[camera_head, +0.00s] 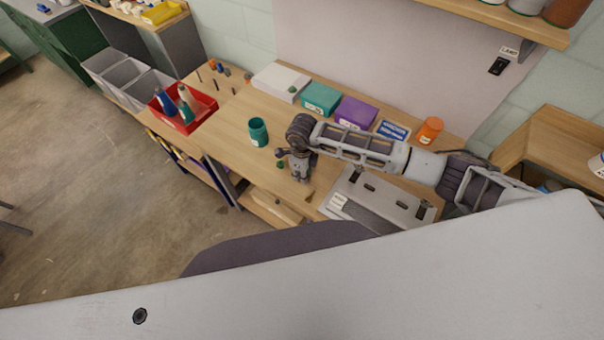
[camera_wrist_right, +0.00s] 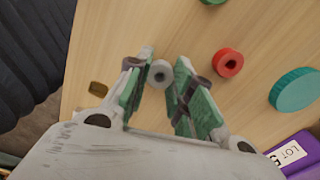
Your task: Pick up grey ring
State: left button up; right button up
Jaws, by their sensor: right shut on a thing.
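The grey ring (camera_wrist_right: 161,74) is a small thick ring with a dark centre hole. In the right wrist view it sits between the tips of my right gripper (camera_wrist_right: 161,82), whose green-padded fingers are shut on it. Below it is the wooden table; I cannot tell whether the ring touches it. In the head view my right gripper (camera_head: 300,178) points down over the front part of the table, and the ring cannot be made out there. My left gripper is in neither view.
In the wrist view a red ring (camera_wrist_right: 228,62) and a teal round thing (camera_wrist_right: 295,90) lie right of the grey ring. The head view shows a teal cup (camera_head: 258,132), a red tray (camera_head: 185,124) with bottles, a purple box (camera_head: 355,112) and a grey fixture (camera_head: 375,200).

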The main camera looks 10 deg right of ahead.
notch_tip(320, 180, up, 10)
jog(key=b, duration=0.1)
jog(key=shift+b, duration=0.35)
dwell(0.6)
